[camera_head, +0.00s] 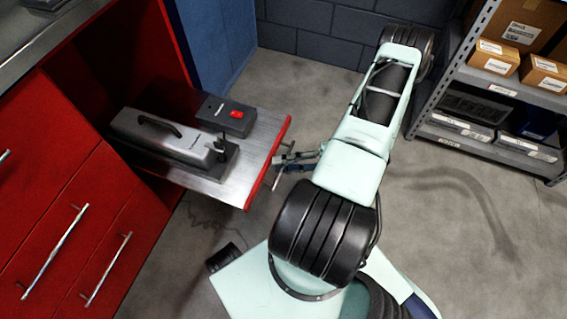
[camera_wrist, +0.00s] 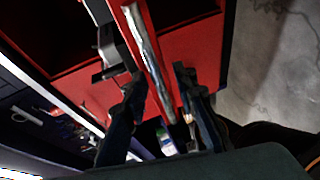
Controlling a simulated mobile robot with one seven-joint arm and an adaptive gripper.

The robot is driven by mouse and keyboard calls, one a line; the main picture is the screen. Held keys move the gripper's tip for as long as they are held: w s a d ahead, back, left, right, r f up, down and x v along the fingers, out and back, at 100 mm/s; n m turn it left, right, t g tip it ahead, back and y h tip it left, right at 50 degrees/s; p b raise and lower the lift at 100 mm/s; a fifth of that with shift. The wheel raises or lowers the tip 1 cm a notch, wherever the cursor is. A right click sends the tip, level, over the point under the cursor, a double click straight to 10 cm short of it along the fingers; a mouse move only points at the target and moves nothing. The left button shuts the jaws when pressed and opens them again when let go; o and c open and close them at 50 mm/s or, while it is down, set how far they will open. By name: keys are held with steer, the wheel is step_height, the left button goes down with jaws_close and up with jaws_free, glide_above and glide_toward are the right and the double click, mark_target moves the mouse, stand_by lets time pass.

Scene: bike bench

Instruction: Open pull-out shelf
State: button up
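The pull-out shelf (camera_head: 262,142) is a metal-topped board with a red front edge, standing well out of the red cabinet in the head view. In the wrist view its red front (camera_wrist: 136,22) runs between my fingers, with a silvery bar handle (camera_wrist: 147,48) along it. My gripper (camera_head: 277,168) is at the middle of the shelf's front edge. In the wrist view my gripper (camera_wrist: 160,74) has its two dark fingers apart, one on each side of the handle, with gaps showing. Contact with the handle is not clear.
A grey machine (camera_head: 170,138) and a dark box with a red switch (camera_head: 228,115) rest on the shelf. Red drawers (camera_head: 60,205) with bar handles are at left. A grey rack (camera_head: 480,85) with boxes stands at right. Floor between is mostly clear.

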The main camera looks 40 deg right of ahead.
steer(key=v, duration=1.2)
stand_by(0.3)
